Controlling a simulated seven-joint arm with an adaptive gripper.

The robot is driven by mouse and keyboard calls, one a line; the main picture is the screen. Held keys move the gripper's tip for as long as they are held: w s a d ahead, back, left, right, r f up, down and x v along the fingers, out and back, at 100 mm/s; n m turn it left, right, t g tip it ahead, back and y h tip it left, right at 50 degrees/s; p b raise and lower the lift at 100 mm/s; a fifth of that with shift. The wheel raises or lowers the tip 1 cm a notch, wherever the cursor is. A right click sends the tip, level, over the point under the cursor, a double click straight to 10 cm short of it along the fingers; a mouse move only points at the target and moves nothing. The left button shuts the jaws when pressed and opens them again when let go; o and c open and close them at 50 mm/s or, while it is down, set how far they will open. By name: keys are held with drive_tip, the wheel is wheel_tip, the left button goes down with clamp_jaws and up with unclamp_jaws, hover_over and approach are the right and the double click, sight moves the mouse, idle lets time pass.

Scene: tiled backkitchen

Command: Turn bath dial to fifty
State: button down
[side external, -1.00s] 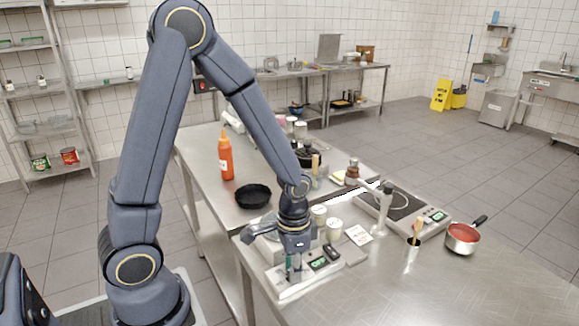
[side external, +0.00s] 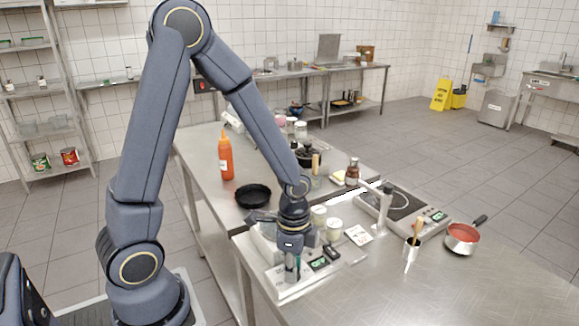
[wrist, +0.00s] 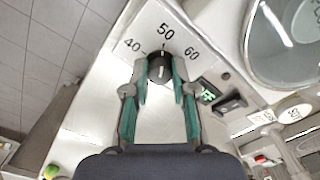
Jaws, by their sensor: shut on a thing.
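The bath dial (wrist: 160,67) is a small black knob on a white panel (wrist: 100,85), with 40, 50 and 60 printed around its far side. A white line on it points toward the 50 (wrist: 166,31), or close to it. My gripper (wrist: 160,74) is shut on the dial, with one green finger on each side. In the side external view, my gripper (side external: 292,270) points straight down at the front of the bath unit (side external: 290,291). The dial is hidden there by the fingers.
Right of the dial are a lit green display (wrist: 208,92) and a black switch (wrist: 231,103). A round glass-like lid or vessel (wrist: 250,45) stands close by.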

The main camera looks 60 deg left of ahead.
idle(0.3)
drive_tip(key=c, duration=0.9)
unclamp_jaws()
drive_tip(key=shift+c, duration=0.2)
wheel_tip(320, 180, up, 12)
drive_tip(key=s+a+r+n+t, duration=0.1)
drive_tip(key=s+r+n+t, duration=0.4)
drive_tip(key=s+r+n, duration=0.3)
drive_tip(key=shift+s+r+n+t, duration=0.15)
drive_tip(key=shift+r+n+t, duration=0.15)
drive_tip(key=shift+r+n, duration=0.45)
